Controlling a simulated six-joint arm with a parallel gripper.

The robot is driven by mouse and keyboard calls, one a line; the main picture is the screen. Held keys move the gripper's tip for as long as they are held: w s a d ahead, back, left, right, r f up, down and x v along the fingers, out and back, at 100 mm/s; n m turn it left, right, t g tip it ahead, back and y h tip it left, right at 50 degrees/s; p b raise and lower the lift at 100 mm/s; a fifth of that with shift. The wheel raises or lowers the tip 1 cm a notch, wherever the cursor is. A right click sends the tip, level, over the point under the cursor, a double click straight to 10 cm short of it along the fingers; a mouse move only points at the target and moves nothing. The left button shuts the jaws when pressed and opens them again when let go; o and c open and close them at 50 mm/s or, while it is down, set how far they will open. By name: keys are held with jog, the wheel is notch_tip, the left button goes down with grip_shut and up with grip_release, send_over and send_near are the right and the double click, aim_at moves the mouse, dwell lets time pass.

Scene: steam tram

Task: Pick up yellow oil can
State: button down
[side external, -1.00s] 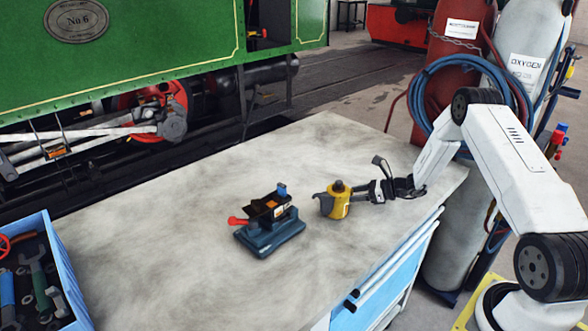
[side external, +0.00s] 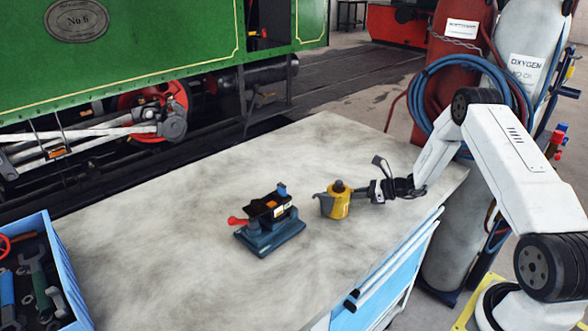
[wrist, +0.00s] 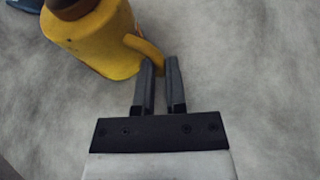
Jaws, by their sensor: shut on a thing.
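The yellow oil can (side external: 336,203) has a dark cap and a grey spout pointing left. It is at the right part of the grey worktop (side external: 190,215), upright or nearly so. I cannot tell whether it touches the top. My gripper (side external: 368,194) reaches in from the right at the can's handle side. In the wrist view the can (wrist: 92,38) is at the upper left, cut off by the frame edge. The fingers of my gripper (wrist: 160,75) are close together and shut on its curved handle, and the fingertips partly hide the handle.
A blue vise-like device (side external: 270,228) with a red handle stands left of the can. A blue crate (side external: 62,272) of tools stands at the left edge. Gas cylinders (side external: 455,55) with a blue hose stand behind my arm. The worktop's middle and back are clear.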

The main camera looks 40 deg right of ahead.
jog(key=shift+r, duration=0.15)
jog(key=shift+r, duration=0.65)
jog(key=s+a+r, duration=0.5)
jog(key=s+r, duration=0.6)
jog(key=s, duration=0.2)
jog(key=shift+r, duration=0.25)
jog(key=c, duration=1.2)
grip_release()
jog(key=shift+c, duration=0.2)
grip_shut()
